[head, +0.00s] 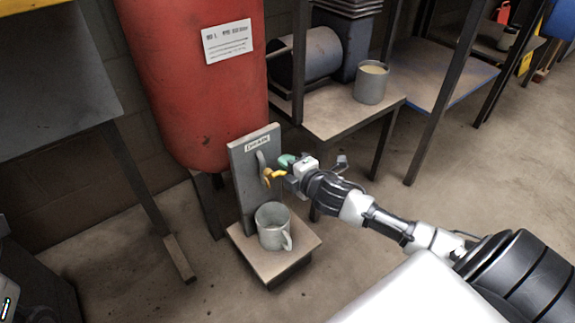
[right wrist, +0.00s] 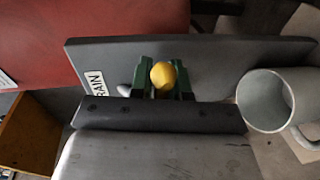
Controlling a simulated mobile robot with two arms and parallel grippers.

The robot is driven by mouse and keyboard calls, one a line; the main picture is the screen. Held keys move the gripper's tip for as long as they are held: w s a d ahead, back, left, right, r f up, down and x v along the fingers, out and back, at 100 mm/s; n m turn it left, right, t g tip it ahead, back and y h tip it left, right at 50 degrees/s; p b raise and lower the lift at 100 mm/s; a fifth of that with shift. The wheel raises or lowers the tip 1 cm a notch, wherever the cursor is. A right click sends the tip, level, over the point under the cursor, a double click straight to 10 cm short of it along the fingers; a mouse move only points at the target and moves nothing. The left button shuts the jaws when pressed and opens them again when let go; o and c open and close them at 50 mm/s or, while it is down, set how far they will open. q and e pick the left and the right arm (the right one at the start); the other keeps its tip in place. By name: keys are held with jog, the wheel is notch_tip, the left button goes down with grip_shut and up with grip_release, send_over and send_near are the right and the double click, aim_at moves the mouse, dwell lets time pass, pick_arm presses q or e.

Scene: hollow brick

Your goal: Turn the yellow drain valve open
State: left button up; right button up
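The yellow drain valve (head: 272,177) sits on an upright grey panel (head: 244,190) labelled as a drain, in front of a red tank. My right gripper (head: 284,167) reaches it from the right. In the right wrist view, the rounded yellow end of the valve handle (right wrist: 163,75) lies between the two green fingers (right wrist: 164,82), which sit close against both its sides. The fingers look shut on it, though the contact faces are hidden.
A grey mug (head: 273,228) stands below the valve on a small low platform (head: 300,240); it also shows in the right wrist view (right wrist: 265,100). The red tank (head: 195,90) rises behind. A shelf (head: 335,118) with another mug (head: 371,84) is behind my right arm. Floor at right is clear.

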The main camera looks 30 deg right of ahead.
grip_shut()
